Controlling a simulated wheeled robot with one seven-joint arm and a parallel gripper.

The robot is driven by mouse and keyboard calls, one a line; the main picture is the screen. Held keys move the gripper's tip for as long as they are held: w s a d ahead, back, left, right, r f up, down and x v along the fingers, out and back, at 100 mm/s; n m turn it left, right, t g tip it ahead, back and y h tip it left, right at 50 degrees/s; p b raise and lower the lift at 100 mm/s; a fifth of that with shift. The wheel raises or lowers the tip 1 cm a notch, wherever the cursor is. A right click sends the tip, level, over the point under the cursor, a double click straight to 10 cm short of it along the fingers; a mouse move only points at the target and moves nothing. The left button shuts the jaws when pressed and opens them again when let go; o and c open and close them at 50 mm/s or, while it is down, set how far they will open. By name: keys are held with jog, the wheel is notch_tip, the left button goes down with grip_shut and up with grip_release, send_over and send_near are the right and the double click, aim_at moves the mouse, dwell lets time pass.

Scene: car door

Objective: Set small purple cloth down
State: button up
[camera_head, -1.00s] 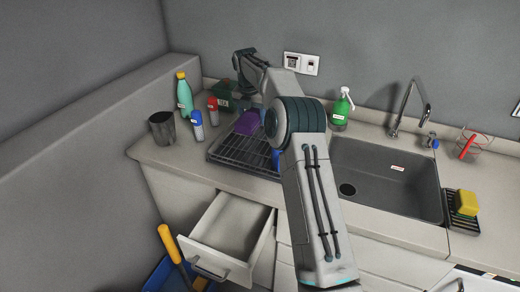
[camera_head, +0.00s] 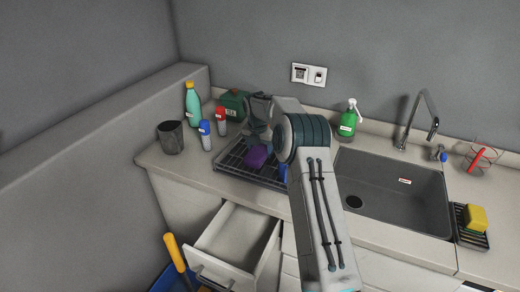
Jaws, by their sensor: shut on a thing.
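The small purple cloth (camera_head: 257,156) is at the dark drying rack (camera_head: 232,160) left of the sink. My gripper (camera_head: 255,140) points down at the cloth from behind and is shut on it. The fingertips are small and partly hidden by the cloth. I cannot tell whether the cloth touches the rack's bars or hangs just above them. My arm hides the rack's right end.
A grey cup (camera_head: 170,138), a teal bottle (camera_head: 192,105), blue-capped (camera_head: 205,136) and red-capped (camera_head: 221,121) containers and a green box (camera_head: 234,103) stand around the rack's left and back. An open drawer (camera_head: 235,240) juts out below.

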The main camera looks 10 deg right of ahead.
jog(key=shift+f, duration=0.15)
jog(key=o, duration=0.9)
